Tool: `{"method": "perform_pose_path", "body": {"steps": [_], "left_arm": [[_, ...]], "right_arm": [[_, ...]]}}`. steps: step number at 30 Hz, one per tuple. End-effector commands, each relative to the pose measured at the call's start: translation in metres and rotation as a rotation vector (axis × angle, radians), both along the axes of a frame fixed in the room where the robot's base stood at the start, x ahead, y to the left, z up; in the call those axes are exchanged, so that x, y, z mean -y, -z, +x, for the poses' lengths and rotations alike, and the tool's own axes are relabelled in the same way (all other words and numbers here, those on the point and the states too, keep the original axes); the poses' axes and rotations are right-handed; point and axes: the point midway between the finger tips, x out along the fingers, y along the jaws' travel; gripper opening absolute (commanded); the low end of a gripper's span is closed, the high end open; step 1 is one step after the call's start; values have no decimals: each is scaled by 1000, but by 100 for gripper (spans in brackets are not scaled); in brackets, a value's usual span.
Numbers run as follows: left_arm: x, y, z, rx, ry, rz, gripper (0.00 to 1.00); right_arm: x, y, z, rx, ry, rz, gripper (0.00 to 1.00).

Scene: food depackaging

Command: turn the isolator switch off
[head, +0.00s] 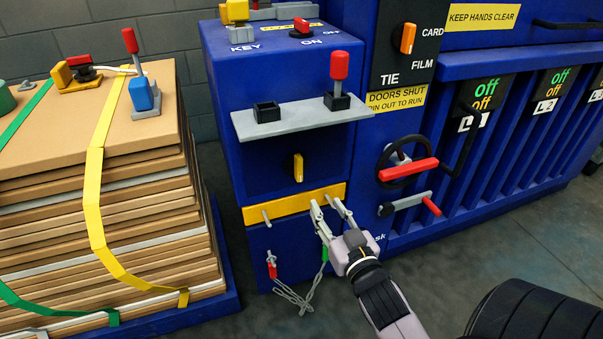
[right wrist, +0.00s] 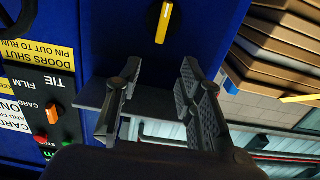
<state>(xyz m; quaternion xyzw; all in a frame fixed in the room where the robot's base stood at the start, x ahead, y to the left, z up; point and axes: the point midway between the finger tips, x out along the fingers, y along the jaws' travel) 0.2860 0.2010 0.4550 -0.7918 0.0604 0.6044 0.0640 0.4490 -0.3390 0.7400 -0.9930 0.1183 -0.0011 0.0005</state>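A yellow rotary handle (head: 298,167) on a dark mount sits on the front of the blue cabinet, below a grey shelf. It points close to upright; it looks like the isolator switch, but I read no label on it. It also shows at the top of the right wrist view (right wrist: 163,22). My right gripper (head: 328,204) is open and empty, in front of the yellow bar, below and right of the handle and apart from it. Its two parted fingers show in the right wrist view (right wrist: 160,75). My left gripper is not in view.
A grey shelf (head: 290,118) with a red-topped lever (head: 338,78) juts out above the handle. A yellow bar (head: 290,204) with a grey pin crosses below it. A black handwheel (head: 402,162) with a red grip is at right. A strapped cardboard stack (head: 60,215) stands at left.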

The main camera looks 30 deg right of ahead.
Motion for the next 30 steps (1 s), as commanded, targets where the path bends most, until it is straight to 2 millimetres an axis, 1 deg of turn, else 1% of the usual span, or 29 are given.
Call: {"method": "perform_pose_path", "body": {"steps": [5, 10, 18, 21, 25, 30], "left_arm": [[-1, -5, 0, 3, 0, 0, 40], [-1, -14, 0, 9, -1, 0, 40], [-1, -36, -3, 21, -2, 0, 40], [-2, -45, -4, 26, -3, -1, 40], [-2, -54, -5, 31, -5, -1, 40], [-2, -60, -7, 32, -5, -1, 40]], "right_arm": [[6, -2, 26, 5, -2, -2, 35], [14, -1, 62, 2, -2, -3, 35], [28, 0, 119, 2, -1, -1, 35], [32, -1, 136, 2, -2, -1, 35], [36, 0, 153, 0, -1, 0, 35], [39, 0, 163, -1, -1, -1, 35]]}}
